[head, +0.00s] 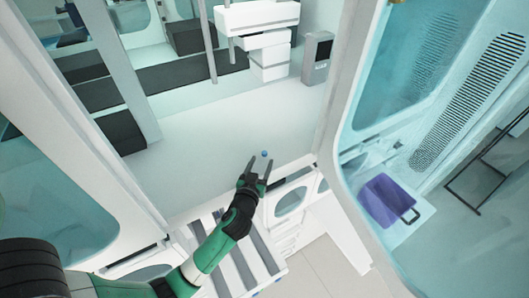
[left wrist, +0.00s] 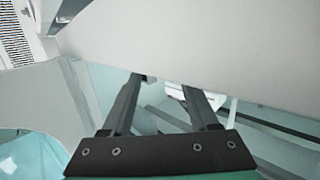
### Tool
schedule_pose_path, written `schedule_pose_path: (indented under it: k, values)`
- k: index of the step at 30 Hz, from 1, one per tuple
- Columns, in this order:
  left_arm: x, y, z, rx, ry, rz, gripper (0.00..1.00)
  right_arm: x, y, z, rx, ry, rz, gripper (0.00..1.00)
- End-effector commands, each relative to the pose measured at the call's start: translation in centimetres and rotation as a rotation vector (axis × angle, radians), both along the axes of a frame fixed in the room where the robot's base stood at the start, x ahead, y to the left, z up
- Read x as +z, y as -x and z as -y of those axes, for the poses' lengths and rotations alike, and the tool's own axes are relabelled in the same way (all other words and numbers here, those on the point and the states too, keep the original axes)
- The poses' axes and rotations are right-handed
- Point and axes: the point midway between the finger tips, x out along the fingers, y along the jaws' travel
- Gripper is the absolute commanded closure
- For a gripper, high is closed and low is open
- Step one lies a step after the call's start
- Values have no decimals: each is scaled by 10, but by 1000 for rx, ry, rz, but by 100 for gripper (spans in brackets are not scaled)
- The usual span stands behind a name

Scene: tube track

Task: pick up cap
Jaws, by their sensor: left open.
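The cap (head: 264,154) is a tiny blue object near the front edge of the white worktop in the head view. My left gripper (head: 260,161) is open, with its fingertips close to the cap. The cap appears near the tip of the right-hand finger; I cannot tell whether they touch. In the left wrist view, the open fingers of my left gripper (left wrist: 165,84) reach toward a pale surface, and I cannot make out the cap there. My right gripper is not in view.
The white worktop (head: 205,150) is clear around the cap. A white device (head: 268,50) and a grey box (head: 317,58) stand at its back. Frame posts and glass panels border it on both sides. A purple bin (head: 388,200) sits outside to the right.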

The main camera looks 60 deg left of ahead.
Motion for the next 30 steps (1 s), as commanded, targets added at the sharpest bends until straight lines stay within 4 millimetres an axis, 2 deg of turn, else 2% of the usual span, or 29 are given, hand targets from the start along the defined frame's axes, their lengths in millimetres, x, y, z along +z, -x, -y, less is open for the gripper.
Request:
schedule_pose_path:
  k: [7, 12, 15, 23, 30]
  values:
    - [0, -8, -10, 1, 0, 0, 40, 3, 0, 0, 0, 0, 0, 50]
    - [-1, -25, -34, 2, 0, 1, 40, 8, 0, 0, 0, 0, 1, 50]
    - [-4, -33, -42, -1, 0, 0, 40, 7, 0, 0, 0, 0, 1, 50]
    - [-5, -35, -45, -3, 0, 0, 40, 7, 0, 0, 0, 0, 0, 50]
    - [-4, -35, -44, -3, 0, 0, 83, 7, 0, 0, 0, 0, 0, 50]
